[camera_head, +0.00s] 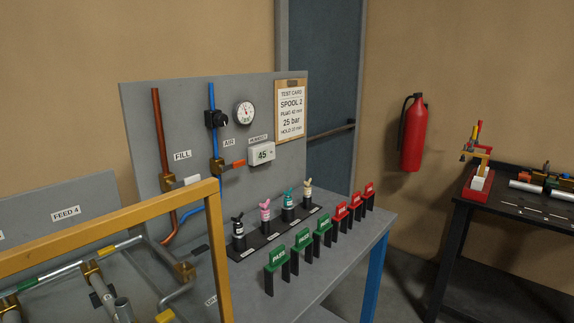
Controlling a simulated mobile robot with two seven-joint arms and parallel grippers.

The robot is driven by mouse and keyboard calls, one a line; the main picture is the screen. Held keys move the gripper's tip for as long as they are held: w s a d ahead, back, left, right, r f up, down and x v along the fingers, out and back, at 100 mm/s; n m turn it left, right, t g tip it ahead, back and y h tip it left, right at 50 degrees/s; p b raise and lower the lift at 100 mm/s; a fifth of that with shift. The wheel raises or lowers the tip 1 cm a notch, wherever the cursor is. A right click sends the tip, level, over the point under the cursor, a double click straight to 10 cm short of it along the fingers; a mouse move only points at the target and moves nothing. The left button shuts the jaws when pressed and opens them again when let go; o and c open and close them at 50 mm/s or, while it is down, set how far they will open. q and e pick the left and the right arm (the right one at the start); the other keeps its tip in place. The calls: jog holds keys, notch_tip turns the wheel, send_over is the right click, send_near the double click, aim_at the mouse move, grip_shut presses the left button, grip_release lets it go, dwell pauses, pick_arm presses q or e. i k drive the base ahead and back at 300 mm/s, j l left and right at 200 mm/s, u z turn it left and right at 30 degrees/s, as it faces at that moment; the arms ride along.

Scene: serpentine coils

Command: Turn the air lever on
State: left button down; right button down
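The air lever (233,164) is a short orange handle on a brass valve (217,167) on the vertical blue pipe (212,130), on the grey back panel. It points right, roughly level and across the pipe. The AIR label (229,143) is just above it. Neither of my grippers is in view, and nothing touches the lever.
A copper FILL pipe (160,130) with a pale lever (186,182) is left of it. A gauge (244,113) and a display reading 45 (262,154) are nearby. Small bottles and green and red tags stand below. A yellow frame (110,229) crosses the front left.

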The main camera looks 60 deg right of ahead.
aim_at(235, 164)
jog(key=z, duration=1.45)
jog(key=l, duration=0.25)
